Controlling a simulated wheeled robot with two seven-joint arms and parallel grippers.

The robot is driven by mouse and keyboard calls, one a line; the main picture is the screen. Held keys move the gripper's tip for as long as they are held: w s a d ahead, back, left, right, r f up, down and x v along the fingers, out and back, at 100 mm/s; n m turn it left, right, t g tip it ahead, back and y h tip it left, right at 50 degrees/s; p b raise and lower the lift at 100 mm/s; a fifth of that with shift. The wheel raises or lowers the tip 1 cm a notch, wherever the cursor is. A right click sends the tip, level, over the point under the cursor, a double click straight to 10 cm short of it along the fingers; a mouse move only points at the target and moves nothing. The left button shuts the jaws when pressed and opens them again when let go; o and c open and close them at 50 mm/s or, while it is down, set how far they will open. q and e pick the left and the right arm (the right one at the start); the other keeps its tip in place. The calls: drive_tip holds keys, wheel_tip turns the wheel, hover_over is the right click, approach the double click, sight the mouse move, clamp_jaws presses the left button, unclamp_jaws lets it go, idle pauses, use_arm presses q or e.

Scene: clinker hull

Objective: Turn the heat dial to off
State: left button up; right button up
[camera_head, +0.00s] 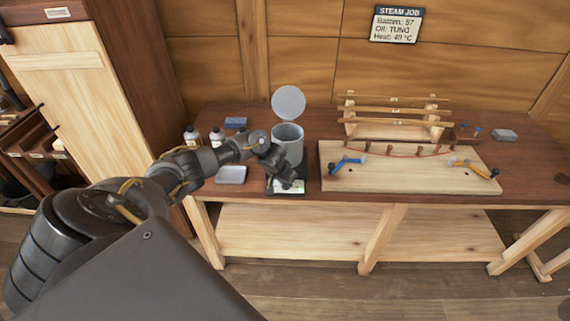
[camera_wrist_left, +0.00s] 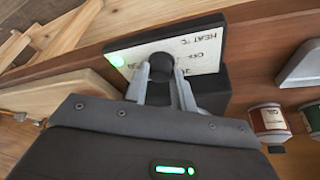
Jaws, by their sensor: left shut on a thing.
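The heat dial is a round black knob (camera_wrist_left: 162,66) on a white panel (camera_wrist_left: 208,52) marked "HEAT °C" and "OFF" in the left wrist view. A green light (camera_wrist_left: 117,58) glows at the panel's corner. My left gripper (camera_wrist_left: 163,78) is shut on the knob, one finger on each side. The knob's pointer cannot be made out. In the head view, my left gripper (camera_head: 284,181) is at the front of the dark heater base (camera_head: 272,191), below the grey pot (camera_head: 288,138), and hides the dial. My right gripper is not in view.
The grey lid (camera_head: 288,102) stands up behind the pot. Two bottles (camera_head: 216,137) and a metal tray (camera_head: 231,175) are to the left. A board (camera_head: 400,178) with blue and orange clamps lies close on the right. A sign (camera_head: 397,24) reads "Heat: 40 °C".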

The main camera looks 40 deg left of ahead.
use_arm(q)
drive_tip(key=shift+d+r+n+y+p, duration=0.15)
drive_tip(key=shift+n+y+p, duration=0.35)
drive_tip(key=shift+n, duration=1.4)
drive_tip(key=n+y, duration=0.1)
drive_tip(key=n, duration=0.1)
drive_tip(key=n+g+y, duration=0.1)
drive_tip(key=n, duration=0.2)
drive_tip(key=shift+w+d+g, duration=0.1)
drive_tip(key=shift+d+g, duration=0.05)
drive_tip(key=shift+g, duration=0.15)
drive_tip(key=n+g, duration=0.1)
drive_tip(key=n, duration=0.3)
drive_tip(key=shift+w+y, duration=0.15)
drive_tip(key=shift+y, duration=0.25)
drive_tip(key=shift+n+g, duration=0.6)
drive_tip(key=shift+n, duration=0.6)
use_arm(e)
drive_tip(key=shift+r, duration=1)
use_arm(q)
drive_tip(key=shift+w, duration=0.1)
drive_tip(key=o, duration=1)
